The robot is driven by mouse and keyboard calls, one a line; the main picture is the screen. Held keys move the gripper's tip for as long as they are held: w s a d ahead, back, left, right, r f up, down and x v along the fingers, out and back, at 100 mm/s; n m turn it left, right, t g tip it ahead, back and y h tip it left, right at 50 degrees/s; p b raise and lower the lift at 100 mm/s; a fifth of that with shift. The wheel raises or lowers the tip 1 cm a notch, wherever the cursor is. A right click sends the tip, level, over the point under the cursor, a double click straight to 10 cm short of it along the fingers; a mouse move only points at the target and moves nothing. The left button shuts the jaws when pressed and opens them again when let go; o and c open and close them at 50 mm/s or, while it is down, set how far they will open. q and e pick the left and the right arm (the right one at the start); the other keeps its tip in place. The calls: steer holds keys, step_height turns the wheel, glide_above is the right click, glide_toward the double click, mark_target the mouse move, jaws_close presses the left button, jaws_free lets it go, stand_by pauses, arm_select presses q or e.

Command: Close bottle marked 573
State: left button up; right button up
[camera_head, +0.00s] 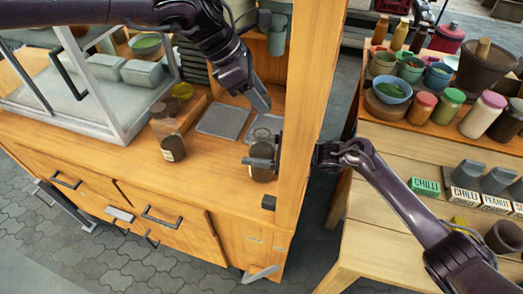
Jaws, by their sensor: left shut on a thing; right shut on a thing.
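A dark bottle (262,174) stands on the wooden counter beside the post. My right gripper (262,163) reaches in from behind the post and is shut on this bottle; the post hides part of it. My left gripper (261,107) points down above this bottle, apart from it. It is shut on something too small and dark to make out. I cannot read 573 on either bottle.
The wooden post (301,110) rises close to the right of the held bottle. A grey flat plate (222,121) lies on the counter. A glass case (100,85) stands at left. A side table (385,200) at right carries jars, bowls and boxes.

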arm_select(q)
glide_above(265, 137)
steer(key=w+a, duration=0.1)
steer(key=w, duration=0.1)
steer(key=shift+s+a+f, duration=0.1)
steer(key=shift+s+f, duration=0.05)
steer(key=shift+f, duration=1)
steer(key=shift+s+a+f, duration=0.1)
steer(key=shift+f, duration=1.05)
steer(key=shift+f, duration=0.85)
steer(key=shift+f, duration=0.6)
